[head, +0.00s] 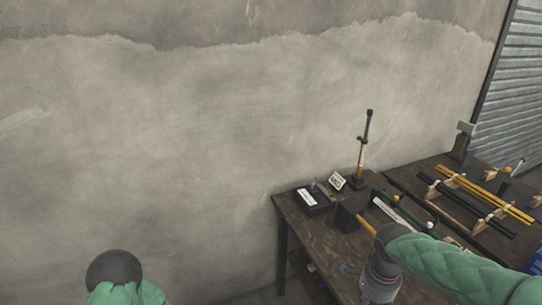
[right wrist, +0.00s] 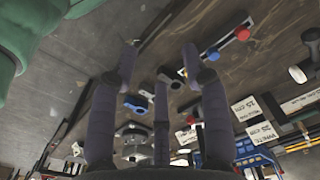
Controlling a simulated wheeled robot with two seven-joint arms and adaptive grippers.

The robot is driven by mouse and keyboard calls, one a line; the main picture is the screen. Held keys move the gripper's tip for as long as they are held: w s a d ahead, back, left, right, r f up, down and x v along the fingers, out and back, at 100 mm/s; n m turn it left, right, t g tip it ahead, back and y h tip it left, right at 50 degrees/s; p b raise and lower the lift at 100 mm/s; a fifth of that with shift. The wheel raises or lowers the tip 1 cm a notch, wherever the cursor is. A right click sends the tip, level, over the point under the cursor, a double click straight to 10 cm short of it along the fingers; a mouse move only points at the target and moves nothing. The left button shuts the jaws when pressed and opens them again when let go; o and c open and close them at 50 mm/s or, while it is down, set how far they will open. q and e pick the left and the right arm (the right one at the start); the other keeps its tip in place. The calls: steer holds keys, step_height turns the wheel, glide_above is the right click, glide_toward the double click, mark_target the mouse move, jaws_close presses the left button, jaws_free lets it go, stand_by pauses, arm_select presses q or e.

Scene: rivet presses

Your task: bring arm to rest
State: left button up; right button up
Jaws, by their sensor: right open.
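My right arm (head: 445,257), in a green sleeve, comes in from the right in the head view and bends down over the front of the dark wooden table. My right gripper (right wrist: 158,70) is open and empty in the right wrist view, its purple-grey fingers apart with nothing between them. In the head view the right gripper is partly hidden and small beneath the wrist. My left arm (head: 115,275) shows only as a green sleeve and a dark round joint at the bottom left, away from the table. My left gripper is out of view.
The table (head: 316,238) holds a mallet (head: 350,215) with a dark head, a black tray (head: 314,198), a small white card (head: 337,182) and an upright press-like tool (head: 364,150). Yellow and black rods (head: 487,198) lie on wooden supports at right. The wall behind is bare.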

steer(key=a+f+n+y, duration=0.2)
steer(key=a+f+n, duration=0.25)
steer(key=f, duration=0.55)
steer(key=a+f+n+y, duration=0.1)
steer(key=a+f+n, duration=0.3)
steer(key=f, duration=0.7)
steer(key=s+a+f+n, duration=0.2)
steer(key=s+a+f, duration=0.1)
steer(key=s+f, duration=0.2)
steer(key=s+a+f+n+y, duration=0.1)
steer(key=s+a+f+n, duration=0.2)
steer(key=s+f, duration=0.3)
step_height(320, 180, down, 3)
steer(key=shift+s+f+n, duration=0.2)
steer(key=shift+s+n, duration=0.05)
steer(key=shift+n, duration=0.1)
steer(key=shift+a, duration=0.1)
